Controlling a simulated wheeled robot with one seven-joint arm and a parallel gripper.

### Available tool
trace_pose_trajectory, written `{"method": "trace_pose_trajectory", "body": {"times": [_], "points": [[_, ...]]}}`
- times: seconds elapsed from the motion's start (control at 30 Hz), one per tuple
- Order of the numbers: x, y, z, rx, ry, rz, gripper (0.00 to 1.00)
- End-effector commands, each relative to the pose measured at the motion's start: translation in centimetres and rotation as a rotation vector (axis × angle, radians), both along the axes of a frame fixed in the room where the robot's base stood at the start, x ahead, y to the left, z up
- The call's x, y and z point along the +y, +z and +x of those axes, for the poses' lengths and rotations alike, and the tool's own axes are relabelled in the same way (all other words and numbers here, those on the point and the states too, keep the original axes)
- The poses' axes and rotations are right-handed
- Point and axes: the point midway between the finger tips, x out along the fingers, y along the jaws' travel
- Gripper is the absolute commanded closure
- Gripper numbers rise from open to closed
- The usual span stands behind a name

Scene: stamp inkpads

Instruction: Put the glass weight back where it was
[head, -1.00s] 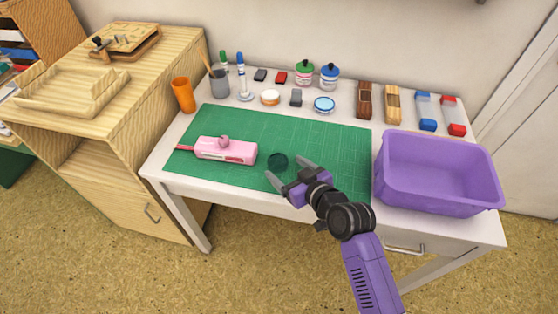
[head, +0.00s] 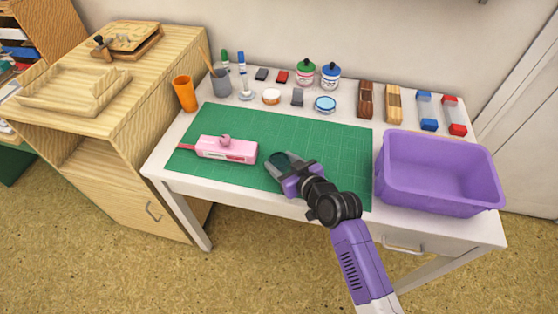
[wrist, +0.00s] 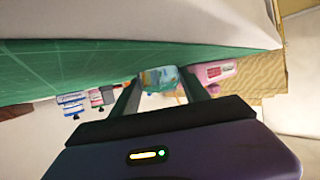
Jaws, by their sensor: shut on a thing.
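The glass weight (head: 278,160) is a small, clear, dark-green-looking disc on the green cutting mat (head: 320,140), right of the pink bottle-shaped thing (head: 226,149). My gripper (head: 282,166) is low over the front part of the mat, with its fingers on either side of the weight and shut on it. In the wrist view the glass weight (wrist: 160,78) shows between the two fingertips, with colours seen through it. I cannot tell whether it still touches the mat. The fingers hide part of it in the head view.
A purple bin (head: 436,190) stands at the table's right. Along the back are an orange cup (head: 184,94), a grey cup (head: 220,84), ink jars (head: 330,76), round pads (head: 325,104) and several blocks.

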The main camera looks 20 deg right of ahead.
Motion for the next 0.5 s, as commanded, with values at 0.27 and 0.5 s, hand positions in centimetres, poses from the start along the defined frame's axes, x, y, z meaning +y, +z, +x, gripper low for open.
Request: {"method": "trace_pose_trajectory", "body": {"times": [0.27, 0.5], "points": [[0.0, 0.5, 0.0, -0.002, 0.0, -0.001, 1.0], [0.0, 3.2, 0.1, -0.006, 0.0, -0.002, 1.0]]}}
